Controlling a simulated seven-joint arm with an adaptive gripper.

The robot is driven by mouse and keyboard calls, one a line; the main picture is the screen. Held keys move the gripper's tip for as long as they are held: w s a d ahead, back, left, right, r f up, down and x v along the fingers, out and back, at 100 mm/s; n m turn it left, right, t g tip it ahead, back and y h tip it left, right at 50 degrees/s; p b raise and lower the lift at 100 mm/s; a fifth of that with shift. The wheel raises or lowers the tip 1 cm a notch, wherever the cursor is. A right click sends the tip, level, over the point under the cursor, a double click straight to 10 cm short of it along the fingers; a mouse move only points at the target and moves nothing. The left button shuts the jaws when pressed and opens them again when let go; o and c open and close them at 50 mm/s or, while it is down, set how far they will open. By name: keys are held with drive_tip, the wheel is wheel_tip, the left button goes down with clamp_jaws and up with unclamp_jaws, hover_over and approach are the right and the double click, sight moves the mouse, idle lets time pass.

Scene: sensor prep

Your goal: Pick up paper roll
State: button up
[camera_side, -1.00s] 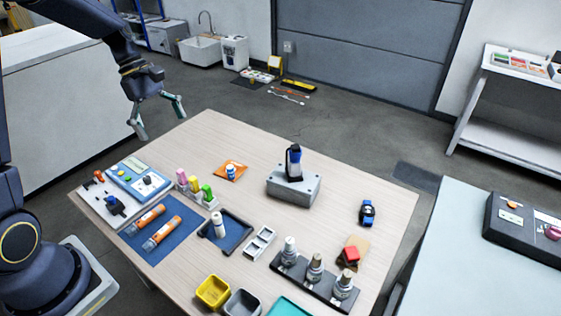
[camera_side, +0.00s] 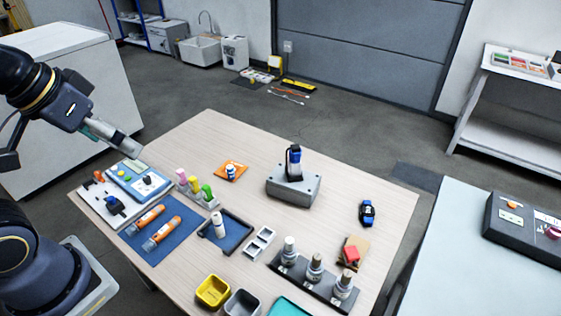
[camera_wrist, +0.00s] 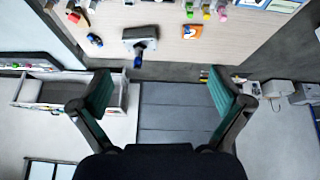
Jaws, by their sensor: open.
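A white upright cylinder that looks like the paper roll (camera_side: 218,224) stands in a dark shallow tray (camera_side: 240,239) near the middle of the table's near side. I cannot make it out in the wrist view. My gripper (camera_side: 116,140) is beyond the table's left edge in the side view, well apart from the roll and above table height. In the wrist view my gripper (camera_wrist: 162,92) has its two teal-padded fingers wide apart with nothing between them.
Left of the tray, orange tubes (camera_side: 163,232) lie on a blue mat. Coloured bottles (camera_side: 195,184) stand behind it. A white slotted holder (camera_side: 259,243) is to its right, with yellow (camera_side: 212,291) and grey bins in front. A grey block (camera_side: 293,188) stands farther back.

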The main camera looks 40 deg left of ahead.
drive_tip(key=shift+w+a+m, duration=0.1)
drive_tip(key=shift+w+m, duration=0.1)
drive_tip(key=shift+m, duration=0.3)
drive_tip(key=c, duration=0.9)
drive_tip(key=shift+o, duration=0.2)
